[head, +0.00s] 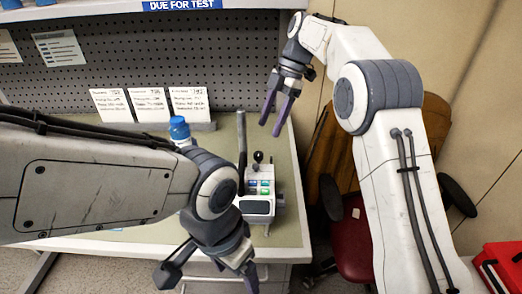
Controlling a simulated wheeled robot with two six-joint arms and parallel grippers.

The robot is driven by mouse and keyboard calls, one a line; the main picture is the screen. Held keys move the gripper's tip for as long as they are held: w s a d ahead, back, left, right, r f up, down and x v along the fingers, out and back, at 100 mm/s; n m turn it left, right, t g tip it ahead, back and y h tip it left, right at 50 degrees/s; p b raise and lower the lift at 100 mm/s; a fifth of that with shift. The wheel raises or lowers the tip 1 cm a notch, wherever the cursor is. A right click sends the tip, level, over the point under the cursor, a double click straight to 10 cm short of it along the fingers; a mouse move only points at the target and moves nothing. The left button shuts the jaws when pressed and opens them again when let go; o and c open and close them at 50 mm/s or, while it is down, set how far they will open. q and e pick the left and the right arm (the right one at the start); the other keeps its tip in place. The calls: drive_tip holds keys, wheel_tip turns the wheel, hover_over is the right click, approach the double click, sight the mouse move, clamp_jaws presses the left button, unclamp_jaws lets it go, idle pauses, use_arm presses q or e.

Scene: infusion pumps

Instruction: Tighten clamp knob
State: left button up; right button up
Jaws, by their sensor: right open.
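A white infusion pump (257,207) with green and blue keys stands on the bench. A black knob (258,157) sticks up at its top, beside a dark upright pole (242,145); I take this for the clamp knob. My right gripper (272,123) is open and empty, with purple fingers pointing down. In the picture it is above and slightly right of the knob, apart from it. My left gripper (208,277) is at the bottom, in front of the bench edge, with its fingers spread and nothing between them. My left arm hides part of the bench left of the pump.
A bottle with a blue cap (179,130) stands behind my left forearm. Written cards (150,105) stand at the back of the bench (285,205), before a pegboard (100,60). A red chair (357,245) and a red case (500,265) are at the right.

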sight(259, 153)
drive_tip(key=x, duration=0.8)
drive_tip(key=shift+f, duration=0.1)
clamp_jaws()
